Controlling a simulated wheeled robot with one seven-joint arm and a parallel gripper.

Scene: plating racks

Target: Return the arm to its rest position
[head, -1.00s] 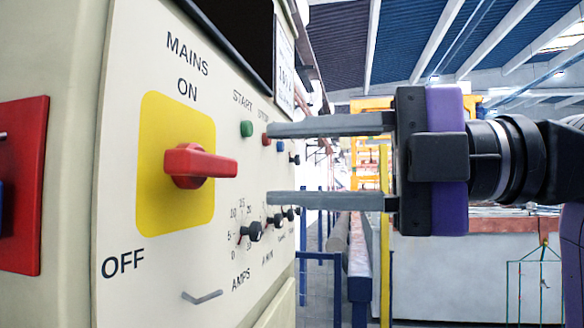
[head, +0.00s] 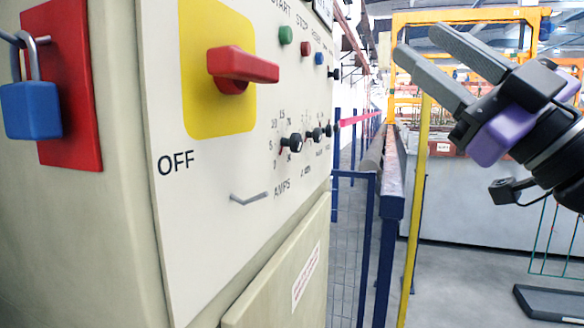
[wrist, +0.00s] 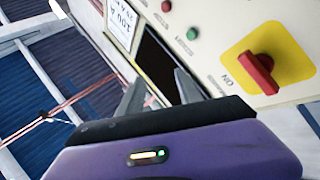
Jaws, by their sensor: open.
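My gripper (head: 428,62) is at the upper right of the head view, tilted with its two grey fingers pointing up and to the left. The fingers are apart with nothing between them. It is clear of the cream control panel (head: 185,265) on the left. In the wrist view the gripper (wrist: 158,92) shows its fingers spread, with the panel's dark window beyond them. The red mains switch (head: 243,68) on its yellow plate has its handle roughly level; it also shows in the wrist view (wrist: 258,72).
A blue padlock (head: 32,110) hangs at a red plate (head: 75,90) on the cabinet's left side. Blue railings (head: 388,235) and a yellow post (head: 414,215) stand right of the cabinet.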

